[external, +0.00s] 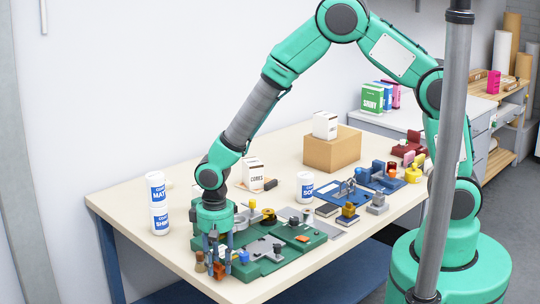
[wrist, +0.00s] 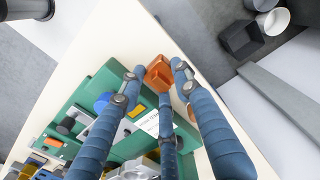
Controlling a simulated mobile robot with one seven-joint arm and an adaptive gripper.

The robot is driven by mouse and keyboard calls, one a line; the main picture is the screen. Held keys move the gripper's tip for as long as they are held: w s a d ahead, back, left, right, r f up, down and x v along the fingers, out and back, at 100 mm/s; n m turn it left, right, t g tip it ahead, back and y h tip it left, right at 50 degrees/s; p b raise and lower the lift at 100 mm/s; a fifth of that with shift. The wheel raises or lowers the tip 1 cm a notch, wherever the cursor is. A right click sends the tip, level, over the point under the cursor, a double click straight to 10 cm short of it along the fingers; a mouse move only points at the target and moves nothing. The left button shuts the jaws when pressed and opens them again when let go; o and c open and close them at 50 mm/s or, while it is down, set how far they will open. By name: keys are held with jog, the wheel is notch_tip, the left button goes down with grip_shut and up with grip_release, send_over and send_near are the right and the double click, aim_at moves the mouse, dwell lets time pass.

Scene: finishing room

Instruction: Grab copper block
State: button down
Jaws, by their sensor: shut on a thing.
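The copper block (wrist: 158,74) is an orange-brown piece between the fingertips of my gripper in the wrist view. My gripper (wrist: 160,80) has blue padded fingers and is shut on the block, near the edge of a green tray (wrist: 88,98). In the external view my gripper (external: 214,264) points down at the near-left end of the green tray (external: 270,263). The fingers largely hide the block there. I cannot tell whether the block is clear of the surface below.
On the tray are a blue round piece (wrist: 102,102) and other small parts. Two stacked white-and-blue cans (external: 159,205) stand left of my arm. A cardboard box (external: 332,150) stands further back. Bare tabletop (external: 125,200) shows at the left.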

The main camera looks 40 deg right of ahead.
notch_tip(320, 180, up, 9)
jog(key=shift+f+p, duration=0.15)
jog(key=shift+p, duration=0.4)
